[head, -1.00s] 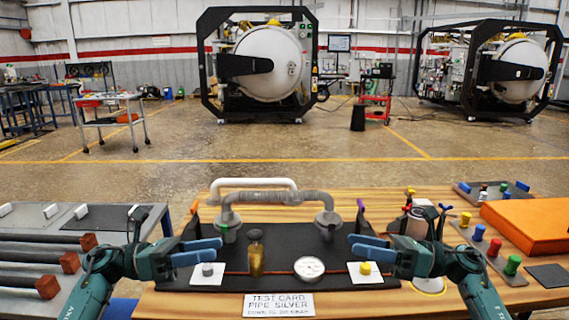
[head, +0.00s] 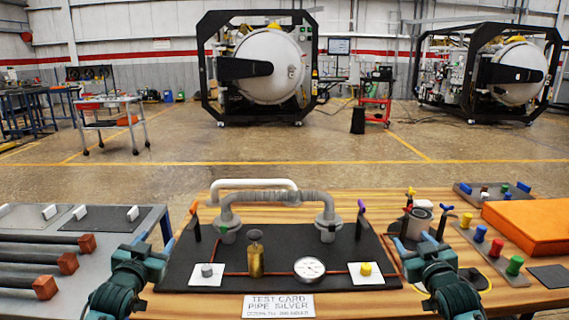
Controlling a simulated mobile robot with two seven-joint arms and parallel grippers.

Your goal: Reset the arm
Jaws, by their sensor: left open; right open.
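My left gripper (head: 153,241) is in the head view at the lower left, by the left edge of the black test board (head: 290,277). Its blue fingers point away from me and are apart, with nothing between them. My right gripper (head: 415,241) is at the board's right edge, also open and empty, fingers pointing away, just in front of a grey-white canister (head: 421,215). Both forearms come up from the bottom of the picture. The board carries a grey pipe (head: 275,196), a brass cylinder (head: 255,258), a round gauge (head: 309,268) and grey and yellow knobs on white cards.
A grey bench (head: 110,218) with dark rods ending in red-brown blocks stands at left. Coloured knobs (head: 496,247) and an orange case (head: 530,226) lie on the wooden table (head: 370,197) at right. Vacuum furnaces (head: 270,66) stand far back across open floor.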

